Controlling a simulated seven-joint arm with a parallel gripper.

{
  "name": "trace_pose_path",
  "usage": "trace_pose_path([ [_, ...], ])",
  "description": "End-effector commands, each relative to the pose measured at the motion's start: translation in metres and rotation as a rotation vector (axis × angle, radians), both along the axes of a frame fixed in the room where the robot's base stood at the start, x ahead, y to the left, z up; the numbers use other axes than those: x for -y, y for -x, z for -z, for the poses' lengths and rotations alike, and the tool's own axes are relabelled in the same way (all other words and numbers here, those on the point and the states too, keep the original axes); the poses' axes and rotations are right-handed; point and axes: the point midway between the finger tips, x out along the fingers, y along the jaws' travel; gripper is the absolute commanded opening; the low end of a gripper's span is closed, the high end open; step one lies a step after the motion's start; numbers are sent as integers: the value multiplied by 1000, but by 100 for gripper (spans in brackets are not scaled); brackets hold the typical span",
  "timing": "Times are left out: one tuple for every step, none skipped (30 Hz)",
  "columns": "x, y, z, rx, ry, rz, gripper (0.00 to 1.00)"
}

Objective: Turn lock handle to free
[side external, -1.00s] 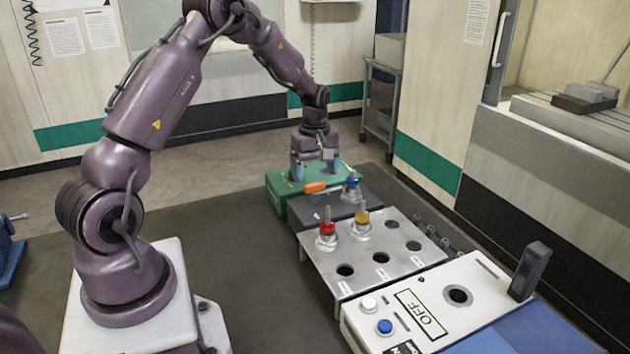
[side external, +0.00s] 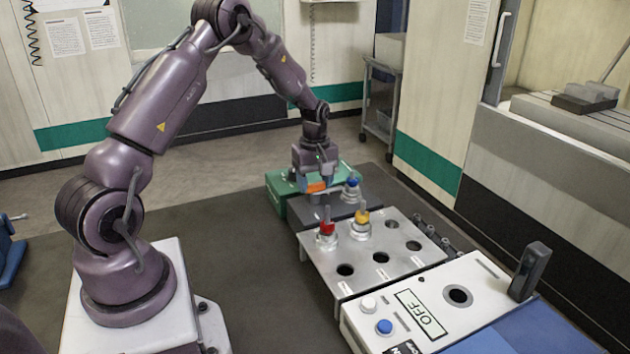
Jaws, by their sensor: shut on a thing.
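The lock handle (side external: 317,188) is orange and sits low by the green box (side external: 279,201), close to a dark grey block. My gripper (side external: 320,183) is down at the handle and shut on it. The fingers and wrist cover part of the handle and of the green box, so the handle's pivot and exact angle are hard to make out.
A blue-topped plug (side external: 352,187) stands just right of my gripper. Red (side external: 327,229) and yellow (side external: 362,218) plugs stand on the grey plate (side external: 318,262) in front, which has several holes. A white control panel (side external: 452,326) with buttons and an OFF display is nearest.

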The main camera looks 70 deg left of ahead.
Motion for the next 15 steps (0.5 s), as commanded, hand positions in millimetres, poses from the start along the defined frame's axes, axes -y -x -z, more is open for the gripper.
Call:
trace_pose_path([
  [0, 0, 0, 0, 0, 6, 32],
  [0, 0, 0, 0, 0, 11, 32],
  [0, 0, 0, 0, 0, 21, 32],
  [0, 0, 0, 0, 0, 30, 32],
  [0, 0, 0, 0, 0, 41, 32],
  [0, 0, -1, 0, 0, 58, 32],
  [0, 0, -1, 0, 0, 73, 32],
  [0, 0, -1, 0, 0, 89, 32],
  [0, 0, -1, 0, 0, 114, 32],
  [0, 0, -1, 0, 0, 135, 32],
  [0, 0, -1, 0, 0, 156, 32],
  [0, 0, -1, 0, 0, 188, 32],
  [0, 0, -1, -1, 0, 213, 32],
  [0, 0, -1, -1, -1, 239, 32],
  [0, 0, -1, -1, -1, 275, 32],
])
